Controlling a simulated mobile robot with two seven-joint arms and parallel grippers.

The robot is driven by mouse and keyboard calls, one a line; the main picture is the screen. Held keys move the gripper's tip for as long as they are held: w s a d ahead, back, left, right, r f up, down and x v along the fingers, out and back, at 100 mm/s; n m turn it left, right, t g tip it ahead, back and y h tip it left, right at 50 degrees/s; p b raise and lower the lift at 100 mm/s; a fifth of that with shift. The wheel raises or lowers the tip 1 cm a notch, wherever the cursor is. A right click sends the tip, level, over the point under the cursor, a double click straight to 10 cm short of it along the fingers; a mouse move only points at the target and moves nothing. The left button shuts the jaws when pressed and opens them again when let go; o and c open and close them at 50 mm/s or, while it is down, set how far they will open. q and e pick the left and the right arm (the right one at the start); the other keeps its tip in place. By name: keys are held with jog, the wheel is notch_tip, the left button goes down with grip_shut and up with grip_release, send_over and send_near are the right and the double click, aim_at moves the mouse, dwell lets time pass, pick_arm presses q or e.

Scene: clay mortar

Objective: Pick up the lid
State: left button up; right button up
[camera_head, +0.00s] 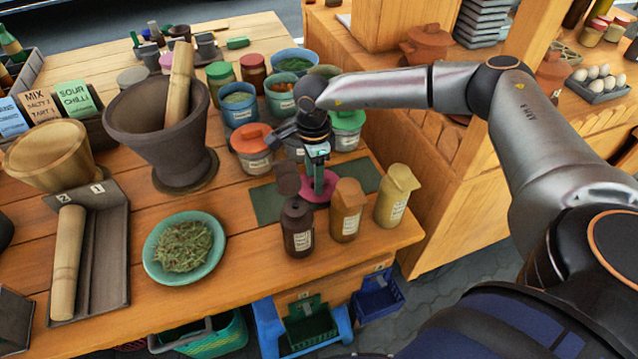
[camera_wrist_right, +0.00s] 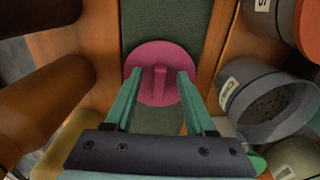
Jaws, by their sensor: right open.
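The lid is a pink disc with an upright ridge handle. In the right wrist view the lid (camera_wrist_right: 148,68) lies on a dark green mat (camera_wrist_right: 165,20), with its handle between the fingers of my right gripper (camera_wrist_right: 158,92). The fingers are teal and apart, one on each side of the handle. In the head view the lid (camera_head: 318,190) is partly hidden behind my right gripper (camera_head: 318,180), which points down at it. Whether the fingers touch the handle cannot be told. My left gripper is not in view.
A dark brown bottle (camera_head: 297,228), an orange-brown bottle (camera_head: 347,210) and a yellow bottle (camera_head: 396,196) stand close in front of the mat. Several lidded tubs, including an orange-lidded one (camera_head: 252,148), crowd behind it. A large mortar (camera_head: 150,125) and a green plate (camera_head: 212,262) are farther left.

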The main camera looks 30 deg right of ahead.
grip_shut()
dwell(0.4)
